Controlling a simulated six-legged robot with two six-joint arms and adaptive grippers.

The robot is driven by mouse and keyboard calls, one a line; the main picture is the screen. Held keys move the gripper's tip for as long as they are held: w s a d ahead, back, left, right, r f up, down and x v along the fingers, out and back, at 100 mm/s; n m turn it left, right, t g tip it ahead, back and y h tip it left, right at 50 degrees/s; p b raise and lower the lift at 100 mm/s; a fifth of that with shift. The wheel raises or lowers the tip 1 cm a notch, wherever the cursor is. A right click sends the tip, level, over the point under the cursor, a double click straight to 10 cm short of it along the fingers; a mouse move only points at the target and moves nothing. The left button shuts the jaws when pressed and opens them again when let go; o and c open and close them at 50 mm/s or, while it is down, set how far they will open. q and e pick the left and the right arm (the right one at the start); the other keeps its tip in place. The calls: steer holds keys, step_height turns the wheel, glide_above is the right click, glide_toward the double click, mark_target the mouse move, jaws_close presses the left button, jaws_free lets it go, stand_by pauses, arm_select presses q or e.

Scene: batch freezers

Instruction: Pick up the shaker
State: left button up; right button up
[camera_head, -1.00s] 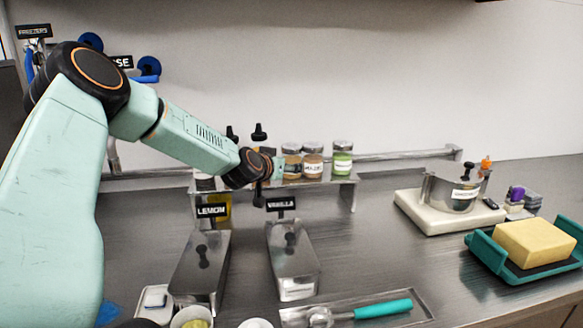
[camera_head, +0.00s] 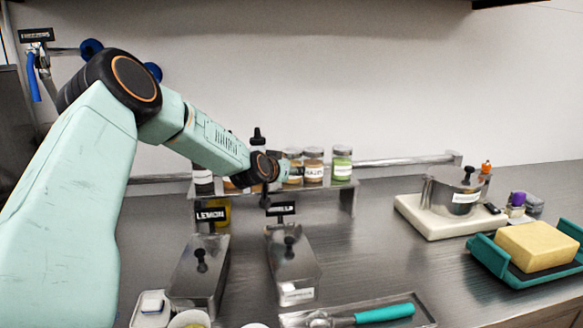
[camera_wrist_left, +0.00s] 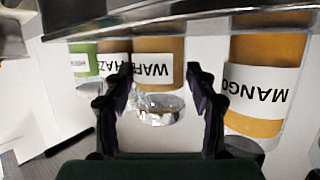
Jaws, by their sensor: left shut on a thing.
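Several jars with metal lids stand on the raised metal shelf at the back. The likely shaker is the jar labelled "WAF…" (camera_wrist_left: 158,70), with light brown contents; it also shows in the head view (camera_head: 293,168). In the upside-down left wrist view my left gripper (camera_wrist_left: 163,95) has one finger on each side of it, shut on it near its metal lid. In the head view my left gripper (camera_head: 282,170) reaches the shelf from the left, its fingers hard to make out. My right gripper is in neither view.
Beside the held jar are a hazelnut jar (camera_head: 313,168), a green jar (camera_head: 341,165) and a mango jar (camera_wrist_left: 268,80). In front stand lemon (camera_head: 199,270) and vanilla (camera_head: 292,262) tubs.

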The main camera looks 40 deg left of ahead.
arm_select(q)
steer(key=shift+f, duration=0.1)
steer(key=shift+c, duration=0.7)
step_height(320, 180, up, 10)
steer(key=p, duration=0.4)
steer(key=o, duration=0.6)
steer(key=c, duration=0.5)
steer(key=shift+c, duration=0.6)
